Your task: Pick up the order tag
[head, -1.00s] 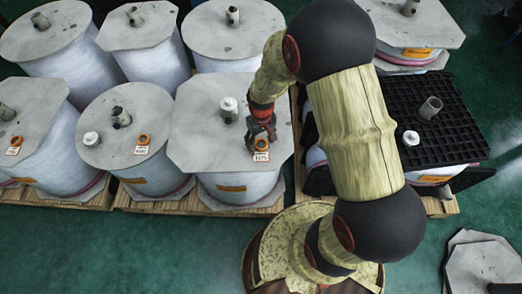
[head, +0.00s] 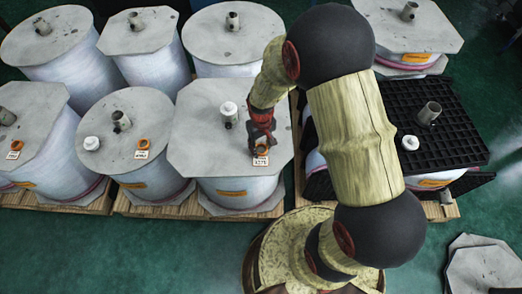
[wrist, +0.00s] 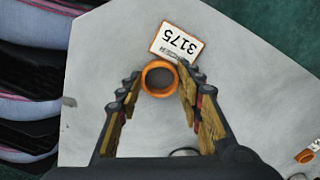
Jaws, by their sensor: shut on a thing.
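The order tag is a white, orange-edged card (wrist: 177,44) printed 3175, with an orange ring (wrist: 159,78) beside it. In the head view the card (head: 260,161) lies near the front edge of a grey octagonal spool top (head: 205,150). My gripper (wrist: 157,84) has its fingers on either side of the ring and is shut on it. The card sticks out beyond the fingertips. In the head view my gripper (head: 262,143) points down at the spool top and partly hides the ring. I cannot tell whether the tag is clear of the surface.
A white cap (head: 229,108) and a grey pipe stub stand on the same spool top, behind my gripper. Similar tags (head: 142,154) lie on the spools to the left. A black pallet (head: 445,120) covers the spool to the right. Green floor is open in front.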

